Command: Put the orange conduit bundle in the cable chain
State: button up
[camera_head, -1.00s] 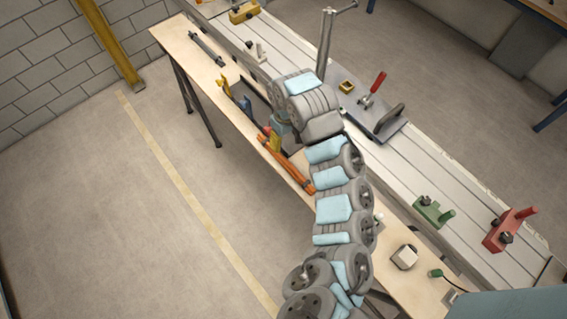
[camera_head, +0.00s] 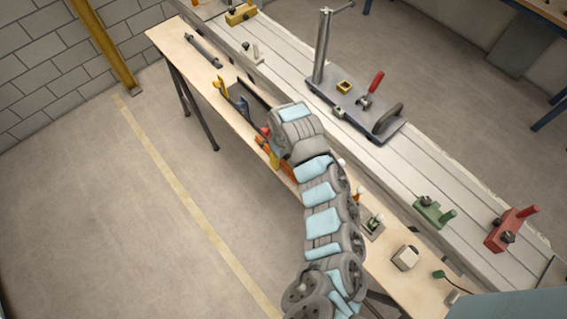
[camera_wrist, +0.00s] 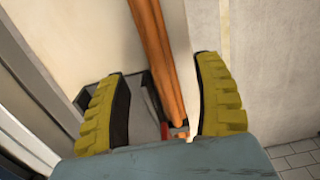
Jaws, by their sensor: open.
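The orange conduit bundle (camera_wrist: 156,45) runs from the top of the wrist view down between my fingers. In the head view only a short stretch of the bundle (camera_head: 288,169) shows on the wooden bench, beside my arm. My gripper (camera_wrist: 160,98) is open, with a yellow ribbed finger on each side of the bundle. The bundle's lower end is near the gripper's base; contact cannot be told. In the head view my arm hides most of the gripper. I cannot clearly make out the cable chain in either view.
A dark open tray (camera_head: 247,90) lies on the bench, with a yellow tool (camera_head: 221,87) at its edge. A grey slotted table runs alongside, carrying a steel plate with a post (camera_head: 321,50), a green clamp (camera_head: 428,210) and a red clamp (camera_head: 508,230).

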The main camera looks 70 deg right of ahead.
aim_at(285, 164)
jog(key=shift+s+a+f, duration=0.1)
jog(key=shift+f, duration=0.95)
jog(key=shift+s+f, duration=0.1)
jog(key=shift+f, duration=0.9)
grip_shut()
